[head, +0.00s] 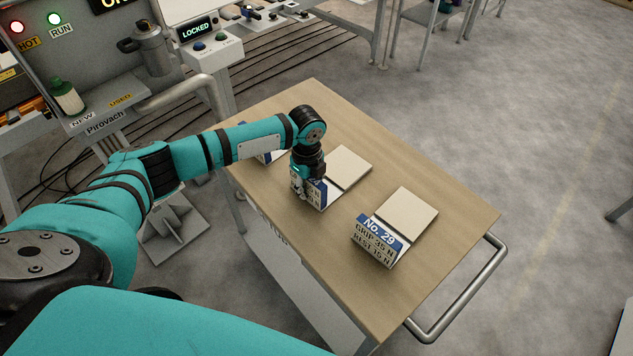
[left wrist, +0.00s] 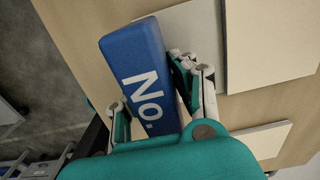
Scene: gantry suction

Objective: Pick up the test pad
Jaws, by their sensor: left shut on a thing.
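The test pad held in my left gripper is a block with a blue top band (head: 320,191) and a pale, lettered face. In the left wrist view its blue top (left wrist: 137,72) reads "No."; the number is hidden. My left gripper (head: 303,191) points down over the middle of the table and is shut on this pad, its fingers on either side of it in the left wrist view (left wrist: 152,95). I cannot tell whether the pad touches the table. Another pad (head: 377,239) stands apart to the right, reading "No. 29, GRIP 35 N, REST 15 N". My right gripper is out of view.
The wooden table (head: 455,215) has a metal rail (head: 465,290) at its right end. Cream plates (head: 407,212) lie behind the pads. A third blue-banded pad (head: 270,157) is partly hidden by my left arm. A machine with a "LOCKED" display (head: 196,30) stands behind at left.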

